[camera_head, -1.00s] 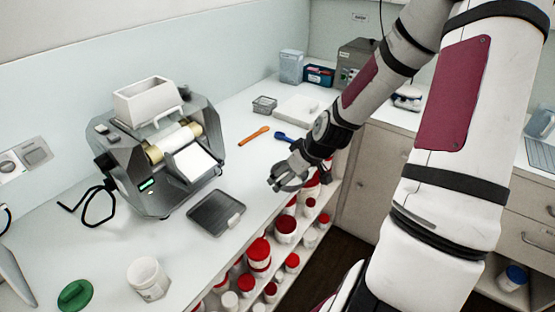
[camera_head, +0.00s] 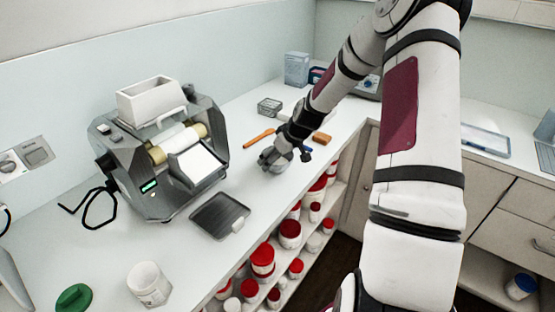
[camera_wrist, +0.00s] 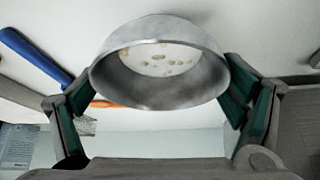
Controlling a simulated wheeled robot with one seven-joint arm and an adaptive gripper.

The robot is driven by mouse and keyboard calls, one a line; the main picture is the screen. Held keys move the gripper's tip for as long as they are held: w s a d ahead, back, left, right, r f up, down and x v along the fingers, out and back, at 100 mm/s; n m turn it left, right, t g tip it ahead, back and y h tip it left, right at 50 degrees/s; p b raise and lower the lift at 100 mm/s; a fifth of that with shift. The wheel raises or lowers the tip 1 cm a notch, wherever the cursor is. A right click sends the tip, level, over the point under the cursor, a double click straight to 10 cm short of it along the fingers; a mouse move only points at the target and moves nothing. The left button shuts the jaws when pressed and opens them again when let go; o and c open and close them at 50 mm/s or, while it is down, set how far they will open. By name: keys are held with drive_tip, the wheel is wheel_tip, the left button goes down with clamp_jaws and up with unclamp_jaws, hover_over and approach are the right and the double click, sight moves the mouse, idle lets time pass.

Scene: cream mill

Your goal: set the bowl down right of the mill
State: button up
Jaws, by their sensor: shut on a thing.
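The grey mill (camera_head: 158,170) with its white hopper stands on the white counter at left in the head view. A metallic bowl (camera_wrist: 165,98) fills the middle of the wrist view, with a pale spotted patch inside it. My gripper (camera_wrist: 160,82) is shut on the bowl, one finger at each side. In the head view my gripper (camera_head: 272,160) is over the counter right of the mill, apart from it. The bowl is small and mostly merged with the fingers there, so I cannot tell whether it touches the counter.
A dark tray (camera_head: 220,215) lies in front of the mill. An orange spatula (camera_head: 257,137) and a partly hidden blue one lie close behind my gripper. A white jar (camera_head: 148,283) and green lid (camera_head: 74,297) are at the near left. Red-lidded jars (camera_head: 262,260) fill shelves below the counter edge.

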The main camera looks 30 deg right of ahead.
drive_tip(key=shift+f, duration=0.55)
drive_tip(key=shift+f, duration=0.1)
drive_tip(key=o, duration=1)
drive_tip(key=shift+o, duration=0.2)
